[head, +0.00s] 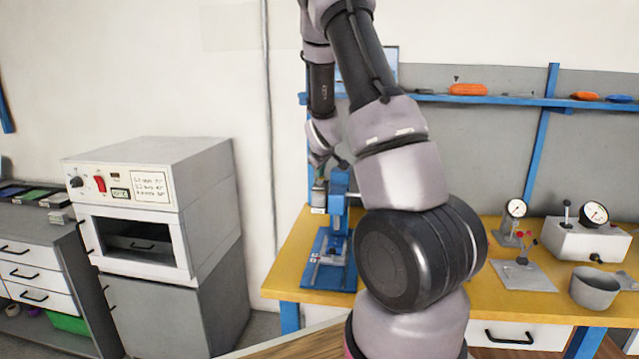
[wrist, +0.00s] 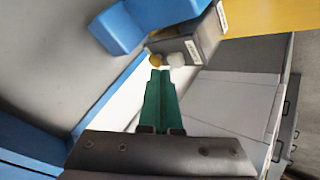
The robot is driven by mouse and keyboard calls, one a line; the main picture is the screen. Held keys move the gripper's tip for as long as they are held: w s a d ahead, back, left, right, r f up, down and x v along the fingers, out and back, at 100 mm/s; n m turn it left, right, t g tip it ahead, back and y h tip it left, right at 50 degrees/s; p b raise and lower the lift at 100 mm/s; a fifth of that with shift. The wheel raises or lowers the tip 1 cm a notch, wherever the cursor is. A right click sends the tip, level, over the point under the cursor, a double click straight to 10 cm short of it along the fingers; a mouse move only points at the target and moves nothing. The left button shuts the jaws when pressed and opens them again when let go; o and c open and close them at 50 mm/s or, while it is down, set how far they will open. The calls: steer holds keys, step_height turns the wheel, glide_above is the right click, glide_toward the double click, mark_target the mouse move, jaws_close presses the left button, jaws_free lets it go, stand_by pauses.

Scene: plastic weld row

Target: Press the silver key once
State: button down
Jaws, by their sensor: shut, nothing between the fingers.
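The silver key (wrist: 177,59) is a small round pale button on the face of a grey box (wrist: 205,38) in the wrist view. A yellow, brass-like button (wrist: 156,61) sits just left of it. My gripper (wrist: 160,72) has its two green fingers closed together with nothing between them. The fingertips point at the two buttons from just below them in the picture; I cannot tell whether they touch. The box is on a blue press (head: 338,203) in the head view, where my fingers and the buttons are too small to make out.
The press stands at the left end of a yellow workbench (head: 478,290). Gauges (head: 516,208) and a grey bowl (head: 594,287) are farther right. A white oven (head: 150,205) stands left of the bench, with floor between them. A blue shelf rail (head: 490,99) runs behind.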

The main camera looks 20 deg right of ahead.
steer(key=shift+f, duration=0.1)
steer(key=shift+f, duration=0.3)
steer(key=shift+f, duration=0.6)
stand_by(0.9)
steer(key=shift+r, duration=1)
steer(key=shift+r, duration=2.5)
